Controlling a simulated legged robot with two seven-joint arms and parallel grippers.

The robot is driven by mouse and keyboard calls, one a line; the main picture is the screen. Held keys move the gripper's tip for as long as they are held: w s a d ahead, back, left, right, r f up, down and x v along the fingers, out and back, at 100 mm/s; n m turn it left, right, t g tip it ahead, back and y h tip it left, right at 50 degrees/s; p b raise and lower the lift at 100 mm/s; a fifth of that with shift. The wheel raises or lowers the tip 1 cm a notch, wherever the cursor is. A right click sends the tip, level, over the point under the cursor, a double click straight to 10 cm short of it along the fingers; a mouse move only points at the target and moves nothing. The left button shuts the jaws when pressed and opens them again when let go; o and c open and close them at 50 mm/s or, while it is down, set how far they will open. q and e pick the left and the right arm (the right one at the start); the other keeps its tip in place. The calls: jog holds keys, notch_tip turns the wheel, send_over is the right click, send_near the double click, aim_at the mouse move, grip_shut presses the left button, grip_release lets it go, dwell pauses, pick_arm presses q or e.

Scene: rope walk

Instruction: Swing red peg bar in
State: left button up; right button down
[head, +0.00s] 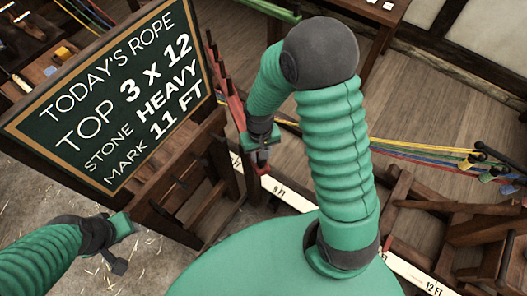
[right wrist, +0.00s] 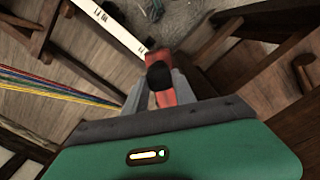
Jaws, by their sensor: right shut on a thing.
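The red peg bar (head: 236,106) stands out beside the right edge of the chalkboard in the head view, with several dark pegs along it. My right gripper (head: 263,158) is at its near lower end, and my forearm hides part of the area around it. In the right wrist view the red bar (right wrist: 157,66) sits between the two grey fingers of my right gripper (right wrist: 154,98), which are shut on it. My left gripper (head: 116,262) is low at the left, over the straw-strewn ground and apart from the bar. Its finger gap is not clear.
A chalkboard (head: 110,95) reads top 3 x 12, stone heavy, mark 11 ft. Coloured ropes (head: 420,150) run to a wooden frame (head: 470,225) at the right. A white marked rail (head: 288,193) crosses the floor. A dark wooden stand (head: 185,190) is below the board.

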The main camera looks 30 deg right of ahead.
jog(key=a+m, duration=0.2)
jog(key=w+a+m, duration=0.1)
jog(key=a, duration=0.1)
jog(key=shift+w+m+p, duration=0.2)
jog(key=shift+m+p, duration=0.15)
jog(key=shift+m, duration=0.05)
jog(key=c, duration=1)
grip_release()
jog(key=shift+d, duration=0.15)
notch_tip(320, 180, up, 17)
jog(key=shift+f, duration=0.1)
